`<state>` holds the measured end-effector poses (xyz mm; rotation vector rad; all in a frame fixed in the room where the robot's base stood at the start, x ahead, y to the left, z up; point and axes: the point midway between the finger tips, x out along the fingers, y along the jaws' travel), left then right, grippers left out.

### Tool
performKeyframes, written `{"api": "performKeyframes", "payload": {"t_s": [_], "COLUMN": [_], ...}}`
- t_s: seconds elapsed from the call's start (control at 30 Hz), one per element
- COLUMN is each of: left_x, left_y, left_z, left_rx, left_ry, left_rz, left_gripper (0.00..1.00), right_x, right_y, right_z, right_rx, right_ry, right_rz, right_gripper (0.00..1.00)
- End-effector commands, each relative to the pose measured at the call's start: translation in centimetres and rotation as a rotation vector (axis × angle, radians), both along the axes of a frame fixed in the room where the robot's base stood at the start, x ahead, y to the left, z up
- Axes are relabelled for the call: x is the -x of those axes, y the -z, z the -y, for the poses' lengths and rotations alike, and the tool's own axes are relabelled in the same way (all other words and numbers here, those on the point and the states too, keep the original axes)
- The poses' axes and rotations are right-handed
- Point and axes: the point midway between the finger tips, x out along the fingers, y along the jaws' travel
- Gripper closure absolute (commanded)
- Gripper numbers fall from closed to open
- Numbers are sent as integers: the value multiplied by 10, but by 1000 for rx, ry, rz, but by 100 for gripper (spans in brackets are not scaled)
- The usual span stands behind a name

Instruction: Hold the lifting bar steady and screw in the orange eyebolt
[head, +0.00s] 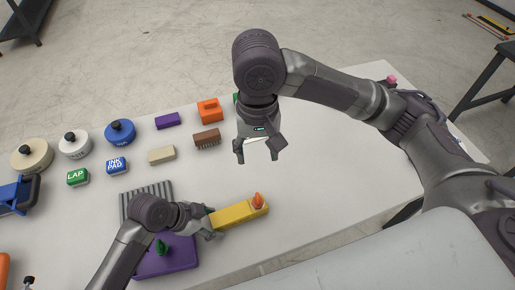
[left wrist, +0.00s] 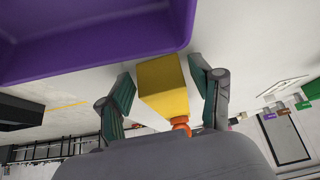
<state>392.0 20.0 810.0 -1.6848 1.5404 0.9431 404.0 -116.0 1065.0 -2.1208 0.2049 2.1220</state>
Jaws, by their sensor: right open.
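The yellow lifting bar (head: 228,218) lies near the front edge of the white table. The orange eyebolt (head: 258,201) stands upright at its right end; how deep it sits I cannot tell. My left gripper (head: 208,219) is at the bar's left part. In the left wrist view, its fingers (left wrist: 161,85) are on both sides of the yellow bar (left wrist: 164,90), with narrow gaps showing. The orange eyebolt (left wrist: 181,123) is partly hidden there by my gripper body. My right gripper (head: 259,150) is open and empty, pointing down above the table, behind the eyebolt and apart from it.
A purple tray (head: 180,264) with a green piece (head: 162,245) is left of the bar. A grey ribbed block (head: 135,203) is behind my left arm. The table right of the bar is clear.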

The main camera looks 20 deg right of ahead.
Motion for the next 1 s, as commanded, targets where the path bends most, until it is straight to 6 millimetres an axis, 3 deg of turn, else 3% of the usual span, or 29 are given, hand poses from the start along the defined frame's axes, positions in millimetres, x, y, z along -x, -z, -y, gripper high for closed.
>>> {"api": "performKeyframes", "payload": {"t_s": [0.47, 1.0], "left_x": [0, 4], "left_y": [-9, -93], "left_z": [-6, -58], "left_rx": [-1, -1], "left_ry": [0, 0], "left_rz": [2, 2], "left_gripper": [23, 23], "right_x": [0, 0], "right_y": [0, 0], "right_z": [0, 0], "right_rx": [0, 0], "right_ry": [0, 0], "right_rz": [0, 0], "right_gripper": [42, 42]}}
